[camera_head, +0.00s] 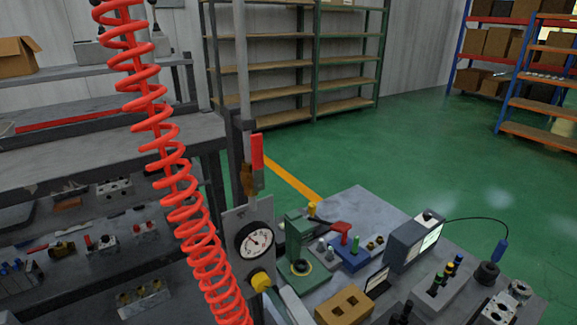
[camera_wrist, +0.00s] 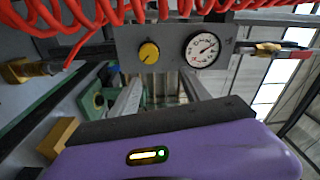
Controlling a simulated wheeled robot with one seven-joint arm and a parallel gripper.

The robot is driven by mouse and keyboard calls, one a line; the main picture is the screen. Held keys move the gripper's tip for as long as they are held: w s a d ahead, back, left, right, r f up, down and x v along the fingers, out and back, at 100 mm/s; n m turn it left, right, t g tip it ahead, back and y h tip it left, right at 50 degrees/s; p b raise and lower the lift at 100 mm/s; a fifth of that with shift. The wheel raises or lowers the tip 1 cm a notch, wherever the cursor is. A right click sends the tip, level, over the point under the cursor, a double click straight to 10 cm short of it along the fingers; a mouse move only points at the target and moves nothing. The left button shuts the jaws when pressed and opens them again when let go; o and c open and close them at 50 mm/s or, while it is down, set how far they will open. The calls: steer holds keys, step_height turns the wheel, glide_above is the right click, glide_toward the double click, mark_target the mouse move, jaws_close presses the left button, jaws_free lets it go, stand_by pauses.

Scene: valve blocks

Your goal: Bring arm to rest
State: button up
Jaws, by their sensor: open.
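My gripper (camera_wrist: 165,125) shows in the wrist view as a purple body with a dark bar along its top and a small lit indicator. Its fingertips are hard to make out. I see nothing held in it. It is not visible in the head view. The wrist view is turned sideways. Beyond my gripper is a grey panel with a round gauge (camera_wrist: 202,49) and a yellow knob (camera_wrist: 149,53). In the head view the same gauge (camera_head: 255,240) stands at the near edge of the bench, with the yellow knob (camera_head: 260,281) below it.
A coiled red hose (camera_head: 172,175) hangs left of the gauge, and crosses the top of the wrist view. The grey bench (camera_head: 357,207) carries a green fixture (camera_head: 298,250), a blue block (camera_head: 350,257), a brown block (camera_head: 344,306) and a display box (camera_head: 415,240). Green floor (camera_head: 420,150) lies clear behind.

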steer(key=s+d+f+n+t+h, duration=0.2)
steer(key=s+d+n+h, duration=0.4)
steer(key=s+d, duration=0.7)
steer(key=s+d+n+g+h, duration=0.1)
steer(key=s+d+n, duration=0.1)
steer(key=s, duration=0.8)
steer(key=s+d+f+n+g+h, duration=0.1)
steer(key=s+d, duration=0.3)
steer(key=s, duration=0.6)
steer(key=shift+s+n+g+h, duration=0.4)
steer(key=shift+g+h, duration=0.2)
steer(key=shift+g, duration=0.1)
